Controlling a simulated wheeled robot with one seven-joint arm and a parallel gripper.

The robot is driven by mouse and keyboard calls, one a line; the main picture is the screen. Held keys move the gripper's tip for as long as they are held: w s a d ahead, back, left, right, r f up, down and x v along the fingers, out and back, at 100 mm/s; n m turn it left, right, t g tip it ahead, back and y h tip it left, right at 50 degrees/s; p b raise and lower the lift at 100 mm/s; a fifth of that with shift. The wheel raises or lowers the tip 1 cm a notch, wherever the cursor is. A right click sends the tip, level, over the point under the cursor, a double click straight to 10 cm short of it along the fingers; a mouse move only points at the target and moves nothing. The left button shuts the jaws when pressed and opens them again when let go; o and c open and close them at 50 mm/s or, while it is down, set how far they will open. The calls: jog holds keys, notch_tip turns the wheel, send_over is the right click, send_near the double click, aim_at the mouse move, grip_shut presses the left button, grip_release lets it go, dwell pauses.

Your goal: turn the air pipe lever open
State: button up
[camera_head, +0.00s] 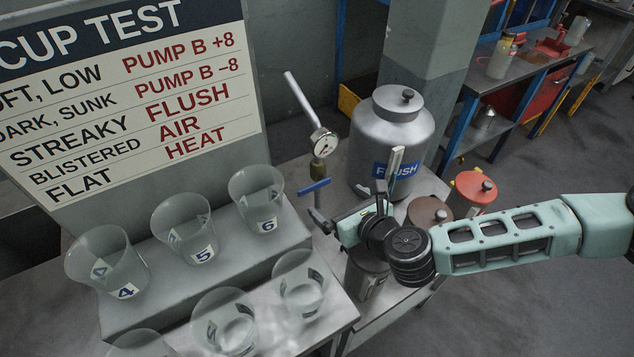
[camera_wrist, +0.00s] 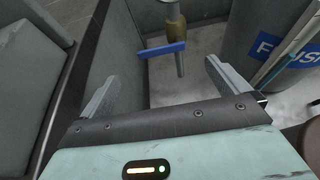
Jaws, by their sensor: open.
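The air pipe lever is a blue bar (camera_head: 314,187) on a vertical pipe below a brass fitting (camera_head: 323,170) and a round gauge (camera_head: 324,142). In the wrist view the blue lever (camera_wrist: 161,50) lies crosswise, nearly level, ahead of the gap between my fingers. The brass fitting (camera_wrist: 176,27) is just above it. My gripper (camera_wrist: 158,82) is open and empty, with one finger on each side of the gap. In the head view my gripper (camera_head: 328,222) is just below and right of the lever, apparently apart from it.
A metal canister marked FLUSH (camera_head: 392,140) stands close behind and right of my gripper. Red-lidded (camera_head: 472,187) and brown-lidded (camera_head: 429,213) pots are near my arm. Several clear cups (camera_head: 256,198) stand on a stepped grey stand at left, before a cup test sign (camera_head: 130,90).

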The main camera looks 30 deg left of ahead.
aim_at(315, 184)
jog(key=p+x, duration=0.1)
jog(key=x, duration=0.9)
jog(key=shift+w+a+f+p, duration=0.1)
jog(key=shift+w+a+p, duration=0.1)
jog(key=shift+p, duration=0.2)
